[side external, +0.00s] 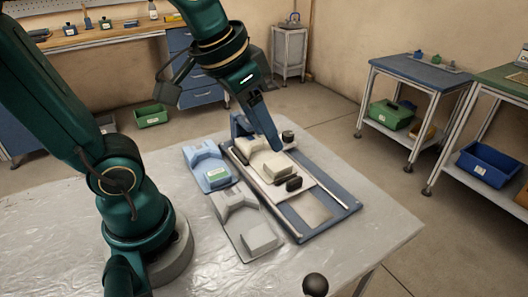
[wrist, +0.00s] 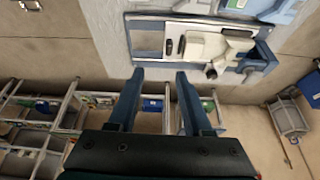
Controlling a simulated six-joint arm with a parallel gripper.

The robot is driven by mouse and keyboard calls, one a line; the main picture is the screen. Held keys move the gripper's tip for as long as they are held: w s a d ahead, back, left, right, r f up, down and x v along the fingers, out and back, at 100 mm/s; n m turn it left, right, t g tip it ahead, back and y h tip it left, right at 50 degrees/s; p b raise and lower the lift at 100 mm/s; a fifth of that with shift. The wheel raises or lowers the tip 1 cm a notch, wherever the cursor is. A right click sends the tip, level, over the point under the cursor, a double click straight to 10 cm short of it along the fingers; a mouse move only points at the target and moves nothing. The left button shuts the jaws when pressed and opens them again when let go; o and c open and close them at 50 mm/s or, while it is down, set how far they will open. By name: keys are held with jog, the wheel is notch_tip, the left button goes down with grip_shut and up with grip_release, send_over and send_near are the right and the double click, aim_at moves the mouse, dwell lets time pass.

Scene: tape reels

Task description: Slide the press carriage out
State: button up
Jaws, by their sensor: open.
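The press (side external: 322,222) has a long blue base with rails and lies on the table in the side view. Its pale carriage (side external: 301,174) carries a cream block (side external: 280,172) and a dark upright handle (side external: 293,184). The carriage sits toward the far end, with a bare grey plate on the nearer part of the base. My gripper (wrist: 158,72) is open and empty in the wrist view, its two blue fingers apart. The press (wrist: 146,40) and its dark handle (wrist: 169,46) show beyond the fingertips. In the side view the gripper hangs above the far part of the press; contact is not visible.
A light blue holder (side external: 205,157) with a green-labelled piece and a grey fixture (side external: 235,199) stand close along the press's left side. A round black knob (side external: 288,136) stands at its far end.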

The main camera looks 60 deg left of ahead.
jog(key=w+a+f+g, duration=0.1)
jog(key=w+f+g, duration=0.25)
jog(key=w, duration=0.35)
jog(key=g, duration=0.1)
send_over(295, 179)
notch_tip(295, 179, down, 7)
jog(key=shift+f, duration=2.6)
grip_shut()
jog(key=shift+r, duration=0.1)
